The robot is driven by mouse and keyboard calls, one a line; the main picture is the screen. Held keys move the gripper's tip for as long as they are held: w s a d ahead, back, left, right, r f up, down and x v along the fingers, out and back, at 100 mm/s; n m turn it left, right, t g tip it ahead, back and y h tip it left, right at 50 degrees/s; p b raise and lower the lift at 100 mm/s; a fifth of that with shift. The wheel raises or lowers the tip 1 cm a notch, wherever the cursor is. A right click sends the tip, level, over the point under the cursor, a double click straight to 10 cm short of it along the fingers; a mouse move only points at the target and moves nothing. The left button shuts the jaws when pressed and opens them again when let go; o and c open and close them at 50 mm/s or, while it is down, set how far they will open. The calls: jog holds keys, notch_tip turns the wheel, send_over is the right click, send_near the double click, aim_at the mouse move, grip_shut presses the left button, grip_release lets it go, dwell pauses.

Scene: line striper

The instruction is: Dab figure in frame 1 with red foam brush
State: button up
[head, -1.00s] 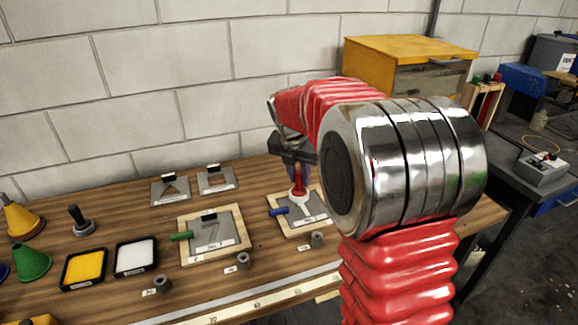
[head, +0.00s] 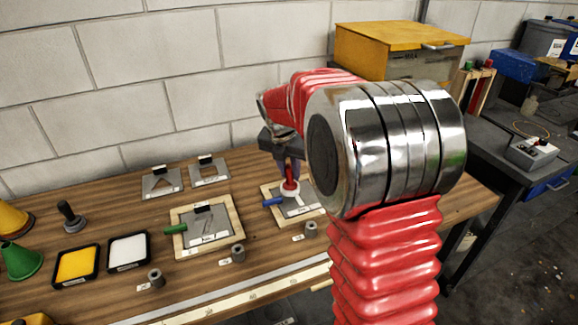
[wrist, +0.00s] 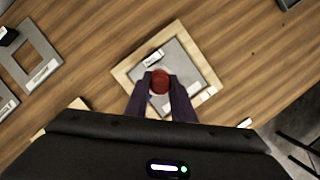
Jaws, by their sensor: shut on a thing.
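My gripper (head: 289,166) is shut on the red-handled brush (head: 290,182), which stands about upright with a pale round foot at its lower end. In the wrist view the round red brush top (wrist: 159,81) sits between the two dark fingers. The brush is over the right wooden frame (head: 272,188), which holds a grey stencil plate (head: 305,208) and has a blue handle at its left. A whitish patch shows on the plate by the foot. The brush hides part of the plate, and I cannot tell whether the foot touches it. The frame numbers are unreadable.
A second framed stencil (head: 205,228) with a green handle lies to the left. Two loose stencil plates (head: 208,172) lie behind. Yellow (head: 77,265) and white (head: 128,250) pads and a dark-handled tool (head: 71,214) are further left. Small grey cylinders (head: 238,253) line the front.

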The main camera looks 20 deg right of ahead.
jog(key=shift+f, duration=0.75)
jog(key=shift+f, duration=0.4)
dwell(0.8)
jog(key=shift+r, duration=0.1)
jog(key=shift+r, duration=2.15)
jog(key=shift+r, duration=2.5)
jog(key=shift+s, duration=0.1)
